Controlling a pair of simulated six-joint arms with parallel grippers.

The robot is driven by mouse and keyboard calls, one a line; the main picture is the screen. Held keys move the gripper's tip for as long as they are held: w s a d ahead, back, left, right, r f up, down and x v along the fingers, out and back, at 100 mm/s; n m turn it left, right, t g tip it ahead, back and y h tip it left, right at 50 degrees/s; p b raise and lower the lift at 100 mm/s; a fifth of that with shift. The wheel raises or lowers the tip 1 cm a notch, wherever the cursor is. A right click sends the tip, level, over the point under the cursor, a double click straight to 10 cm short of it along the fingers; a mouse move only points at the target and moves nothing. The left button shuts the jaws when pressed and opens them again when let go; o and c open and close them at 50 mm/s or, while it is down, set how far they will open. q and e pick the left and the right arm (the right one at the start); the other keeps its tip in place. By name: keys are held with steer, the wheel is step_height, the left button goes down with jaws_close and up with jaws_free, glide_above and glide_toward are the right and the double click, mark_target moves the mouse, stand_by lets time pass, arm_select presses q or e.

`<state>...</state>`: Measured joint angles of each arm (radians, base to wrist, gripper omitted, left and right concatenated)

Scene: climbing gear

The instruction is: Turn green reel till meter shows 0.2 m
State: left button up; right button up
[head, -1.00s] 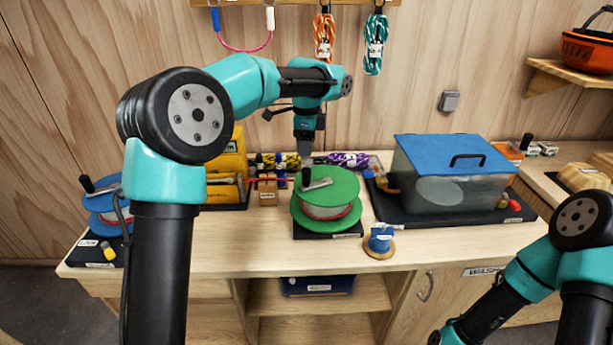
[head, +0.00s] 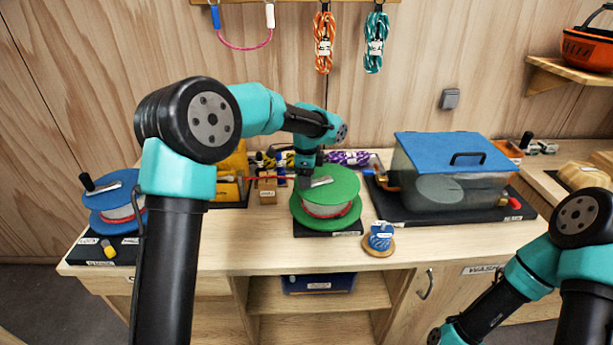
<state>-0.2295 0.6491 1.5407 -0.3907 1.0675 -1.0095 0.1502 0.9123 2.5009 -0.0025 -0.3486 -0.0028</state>
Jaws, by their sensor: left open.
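The green reel (head: 334,187) stands on a black base on the workbench, with a silver crank plate (head: 320,182) on its top and red line around its drum. My left gripper (head: 304,184) points down at the left edge of the reel's top, where it hides the crank's black knob. It is open; I cannot tell whether its fingers are around the knob or touching it. A red line runs left from the reel past a small wooden block (head: 267,187) with a label. No meter reading is legible. My right arm is at the lower right, its gripper out of view.
A blue reel (head: 112,212) stands at the left. A clear box with a blue lid (head: 452,153) stands right of the green reel. A small blue spool (head: 380,238) sits near the front edge. Bare bench lies in front of the green reel.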

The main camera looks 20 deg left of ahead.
arm_select(q)
steer(key=c, duration=1)
steer(key=shift+w+a, duration=0.3)
steer(key=shift+w, duration=0.35)
steer(key=shift+w+a, duration=0.3)
steer(key=shift+w, duration=0.35)
